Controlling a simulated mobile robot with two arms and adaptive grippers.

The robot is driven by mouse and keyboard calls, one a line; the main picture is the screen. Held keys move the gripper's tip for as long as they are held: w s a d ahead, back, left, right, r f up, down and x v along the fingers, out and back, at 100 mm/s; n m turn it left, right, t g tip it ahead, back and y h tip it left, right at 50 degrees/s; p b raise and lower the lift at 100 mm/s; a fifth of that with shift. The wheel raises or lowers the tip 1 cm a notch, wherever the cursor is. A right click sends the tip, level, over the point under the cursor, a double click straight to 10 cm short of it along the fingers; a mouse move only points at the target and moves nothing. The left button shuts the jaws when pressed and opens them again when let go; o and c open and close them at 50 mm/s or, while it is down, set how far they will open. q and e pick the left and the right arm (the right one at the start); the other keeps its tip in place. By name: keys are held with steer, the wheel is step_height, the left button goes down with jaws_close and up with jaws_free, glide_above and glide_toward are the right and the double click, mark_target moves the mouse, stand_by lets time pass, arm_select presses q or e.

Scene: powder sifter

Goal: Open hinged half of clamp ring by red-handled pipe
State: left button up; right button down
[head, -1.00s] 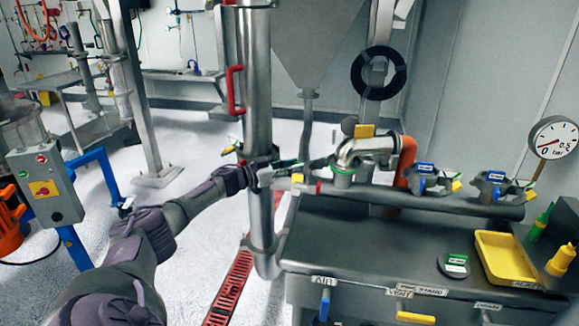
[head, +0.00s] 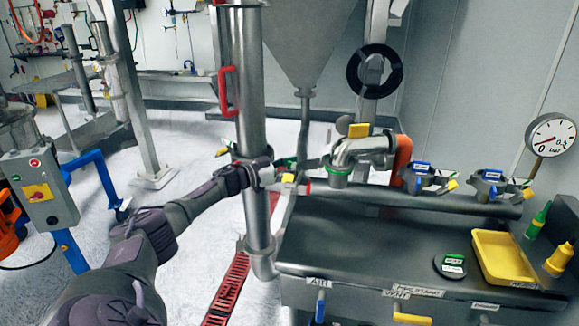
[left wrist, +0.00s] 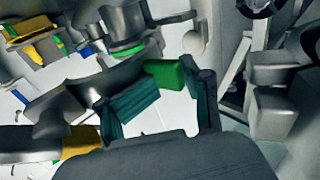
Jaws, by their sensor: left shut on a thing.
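The steel pipe (head: 248,120) with the red handle (head: 226,91) stands upright left of centre in the head view. The clamp ring (head: 266,178) is beside it at wrist height, mostly covered by my arm; small yellow and red parts show at its right. My left gripper (head: 285,166) reaches in from the left and is shut at the ring. In the left wrist view a green block (left wrist: 165,74) shows between the dark fingers of the left gripper (left wrist: 170,95), seemingly a tab on the ring's hinged half. How far that half is swung is hidden. My right gripper is out of view.
A steel bench (head: 375,245) holds a yellow tray (head: 503,258) and a round green-labelled piece (head: 451,265). A horizontal pipe with other clamps (head: 428,178) and an elbow (head: 362,150) sits close right of the gripper. A control box (head: 43,190) stands at left.

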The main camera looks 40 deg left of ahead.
arm_select(q)
steer(key=shift+s+d, duration=0.1)
steer(key=shift+s, duration=0.05)
steer(key=v, duration=1.2)
stand_by(0.6)
